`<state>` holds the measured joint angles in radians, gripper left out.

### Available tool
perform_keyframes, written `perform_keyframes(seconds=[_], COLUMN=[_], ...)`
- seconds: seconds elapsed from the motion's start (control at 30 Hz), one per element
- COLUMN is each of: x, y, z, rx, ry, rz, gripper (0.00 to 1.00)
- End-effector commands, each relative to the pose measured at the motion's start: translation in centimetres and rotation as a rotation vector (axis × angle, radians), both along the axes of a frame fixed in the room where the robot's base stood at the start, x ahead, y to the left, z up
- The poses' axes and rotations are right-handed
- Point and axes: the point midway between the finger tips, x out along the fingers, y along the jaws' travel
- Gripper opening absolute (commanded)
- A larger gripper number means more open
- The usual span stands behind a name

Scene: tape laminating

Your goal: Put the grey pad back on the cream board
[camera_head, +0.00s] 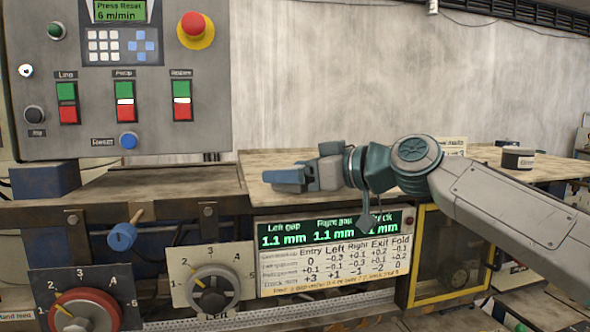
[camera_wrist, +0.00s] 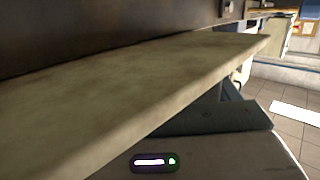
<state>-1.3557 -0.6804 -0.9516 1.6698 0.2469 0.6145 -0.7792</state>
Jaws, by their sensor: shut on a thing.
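The cream board (camera_head: 390,178) is a flat top on the right of the machine. It fills much of the wrist view (camera_wrist: 110,95) as a long slanting slab. My gripper (camera_head: 288,180) points left, low over the board's left part, with its blue-grey fingers shut. Whatever is between them is hidden by the fingers in the head view. In the wrist view a flat dark grey piece (camera_wrist: 215,122) shows beside the board's edge; I cannot tell whether it is the grey pad or part of my gripper. Contact with the board cannot be told.
A small dark container (camera_head: 518,160) stands on the board's right. A control panel (camera_head: 120,85) with a red stop button rises at left. Dials (camera_head: 212,290) and a green readout (camera_head: 335,230) sit below the board's front edge. The board's middle right is mostly clear.

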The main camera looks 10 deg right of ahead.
Motion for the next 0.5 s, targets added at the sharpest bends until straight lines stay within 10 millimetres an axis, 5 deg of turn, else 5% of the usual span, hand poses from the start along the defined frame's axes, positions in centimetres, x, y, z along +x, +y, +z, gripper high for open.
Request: perform_keyframes(seconds=[0.4, 0.43, 0.5], x=[0.01, 0.00, 0.01], y=[0.00, 0.00, 0.01], z=[-0.56, -0.39, -0.36], rx=[-0.001, -0.001, -0.001], ry=[-0.001, -0.001, -0.001], rz=[0.000, 0.000, 0.000], gripper=[0.56, 0.90, 1.00])
